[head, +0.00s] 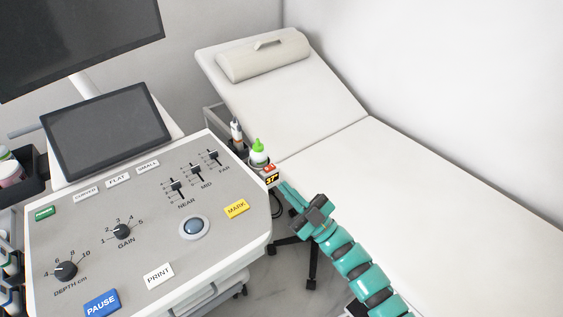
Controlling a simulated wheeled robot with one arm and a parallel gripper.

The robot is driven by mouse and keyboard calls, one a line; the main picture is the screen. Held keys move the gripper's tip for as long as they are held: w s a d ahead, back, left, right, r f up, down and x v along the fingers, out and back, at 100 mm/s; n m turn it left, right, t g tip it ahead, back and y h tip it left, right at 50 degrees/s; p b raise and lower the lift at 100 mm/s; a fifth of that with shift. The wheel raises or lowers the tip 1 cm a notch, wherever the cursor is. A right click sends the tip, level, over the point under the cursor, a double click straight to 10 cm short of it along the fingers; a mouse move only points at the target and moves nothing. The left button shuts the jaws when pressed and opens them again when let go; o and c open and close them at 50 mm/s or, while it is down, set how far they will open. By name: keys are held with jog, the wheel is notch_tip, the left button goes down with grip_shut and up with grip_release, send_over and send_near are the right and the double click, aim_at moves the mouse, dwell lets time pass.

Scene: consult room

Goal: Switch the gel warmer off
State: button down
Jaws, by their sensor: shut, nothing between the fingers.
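The gel warmer (271,181) is a small unit at the right edge of the ultrasound console. Its front has a dark display with yellow-orange marks, and a red switch (269,169) sits above it. A white bottle with a green cap (258,152) stands upright in it. My gripper (284,186) is shut and empty, its fingertips pointing up and left just to the right of the display. I cannot tell whether they touch the warmer. The switch's position is too small to read.
The console panel (140,240) fills the lower left with knobs, sliders and buttons. A second bottle (236,132) stands behind the warmer. The white couch (400,190) lies to the right, behind my arm. A dark cable hangs below the warmer.

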jog(key=w+d+f+m+t+h, duration=0.3)
jog(key=w+f+m+h, duration=0.3)
jog(key=w+m+h, duration=0.1)
jog(key=shift+w+d+m, duration=0.3)
jog(key=shift+w+m, duration=0.1)
jog(key=shift+m, duration=0.4)
jog(key=shift+r, duration=0.1)
notch_tip(320, 180, up, 4)
jog(key=f+p, duration=0.1)
send_over(279, 168)
jog(key=s, duration=0.2)
jog(key=shift+w+f+p, duration=0.15)
jog(key=shift+f+p, duration=0.2)
jog(key=shift+f, duration=1.5)
